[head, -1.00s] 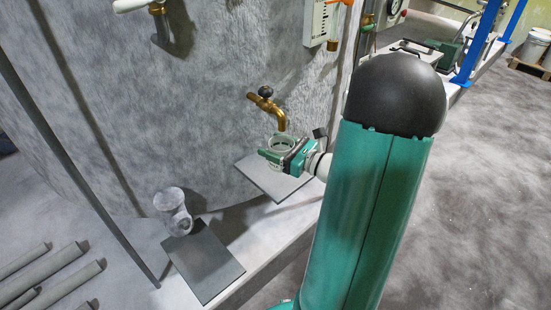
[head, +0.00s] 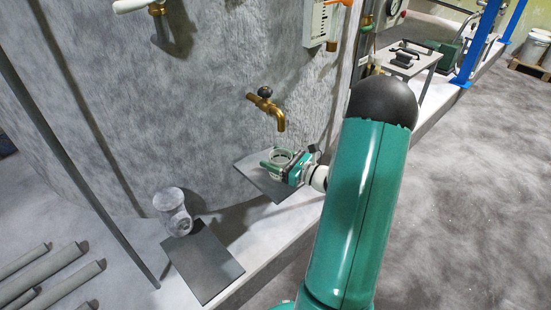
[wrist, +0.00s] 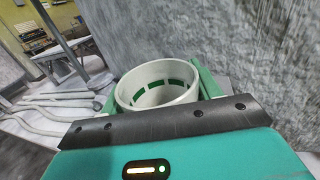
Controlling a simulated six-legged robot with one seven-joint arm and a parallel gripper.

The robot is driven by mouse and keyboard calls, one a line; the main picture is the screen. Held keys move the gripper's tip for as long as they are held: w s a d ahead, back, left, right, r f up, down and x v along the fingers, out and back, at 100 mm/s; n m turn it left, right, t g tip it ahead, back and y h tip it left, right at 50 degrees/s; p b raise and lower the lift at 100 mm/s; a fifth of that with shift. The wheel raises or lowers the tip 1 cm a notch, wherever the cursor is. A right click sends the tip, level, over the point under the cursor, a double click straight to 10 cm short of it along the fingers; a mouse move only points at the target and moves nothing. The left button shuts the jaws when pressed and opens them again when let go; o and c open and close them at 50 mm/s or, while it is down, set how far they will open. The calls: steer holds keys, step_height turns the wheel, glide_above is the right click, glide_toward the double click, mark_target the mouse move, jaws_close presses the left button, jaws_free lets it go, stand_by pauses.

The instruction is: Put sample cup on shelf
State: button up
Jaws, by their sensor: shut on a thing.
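The sample cup (head: 279,157) is a pale, round, open-topped cup. My gripper (head: 283,163) is shut on it, with green fingers at either side, and holds it roughly upright below the brass tap (head: 267,107), clear of the spout. In the wrist view the cup (wrist: 157,84) shows an open mouth with dark green patches on its inner wall; its bottom is hidden. A dark grey plate (head: 262,184) projects under the cup; I cannot tell whether they touch. A small raised grey shelf-like stand (head: 413,63) with black items on it is at back right.
A big grey tank wall (head: 200,100) rises behind the tap. Several pipes (head: 40,278) lie at far left. A gauge box (head: 322,22) hangs above. Open floor is at right.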

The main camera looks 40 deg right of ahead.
steer(key=shift+f, duration=0.1)
steer(key=o, duration=0.9)
steer(key=shift+o, duration=0.2)
steer(key=shift+s+d, duration=0.1)
steer(key=shift+s, duration=0.1)
steer(key=v, duration=1.1)
steer(key=shift+s, duration=0.3)
